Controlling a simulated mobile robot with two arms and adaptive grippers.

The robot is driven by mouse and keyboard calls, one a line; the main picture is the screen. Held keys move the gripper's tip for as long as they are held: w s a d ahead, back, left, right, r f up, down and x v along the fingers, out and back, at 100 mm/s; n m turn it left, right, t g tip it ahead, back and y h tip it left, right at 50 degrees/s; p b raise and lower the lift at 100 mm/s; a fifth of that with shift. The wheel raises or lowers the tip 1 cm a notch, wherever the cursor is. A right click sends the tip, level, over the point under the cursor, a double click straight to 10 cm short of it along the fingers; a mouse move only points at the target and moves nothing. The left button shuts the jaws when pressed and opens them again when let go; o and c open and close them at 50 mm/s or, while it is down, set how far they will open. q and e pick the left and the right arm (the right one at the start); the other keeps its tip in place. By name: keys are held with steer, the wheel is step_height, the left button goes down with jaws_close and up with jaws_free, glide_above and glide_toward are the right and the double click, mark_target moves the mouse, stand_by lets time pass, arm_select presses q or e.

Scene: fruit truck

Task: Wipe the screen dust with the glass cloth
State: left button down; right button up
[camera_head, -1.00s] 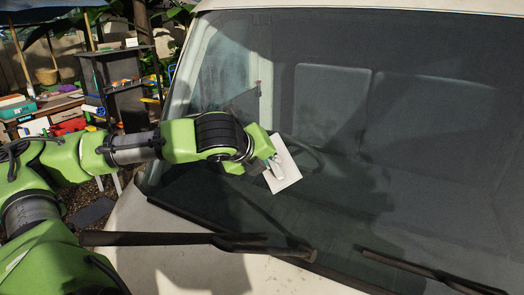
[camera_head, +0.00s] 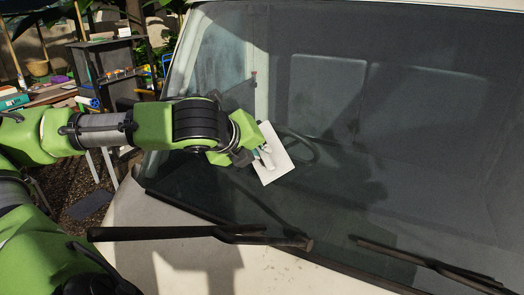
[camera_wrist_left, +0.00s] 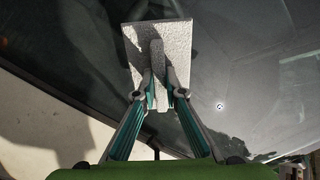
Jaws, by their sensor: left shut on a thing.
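The glass cloth (camera_head: 275,164) is a flat white square pad with a grip on its back. My left gripper (camera_head: 264,158) is shut on that grip and holds the pad in front of the lower left part of the windshield. In the left wrist view my left gripper's fingers (camera_wrist_left: 158,92) pinch the grey grip, and the pad (camera_wrist_left: 173,42) lies beyond them over the dark glass. The screen (camera_head: 400,150) is the truck's large dark windshield, with a hazy film over it. I cannot tell whether the pad touches the glass. My right gripper is not in view.
Two black wipers, one at left (camera_head: 180,233) and one at right (camera_head: 430,264), lie along the windshield's lower edge. The truck's pale body (camera_head: 160,262) is below. A dark shelf (camera_head: 110,70) with small goods stands at the left. The windshield's middle and right are clear.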

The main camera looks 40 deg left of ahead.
arm_select(q)
steer(key=shift+s+d+r, duration=0.15)
steer(key=shift+s+r, duration=0.2)
steer(key=shift+s, duration=0.1)
steer(key=v, duration=0.2)
steer(key=shift+s+d+r, duration=0.15)
steer(key=shift+s+r, duration=0.05)
steer(key=shift+s, duration=0.05)
steer(key=shift+f, duration=0.2)
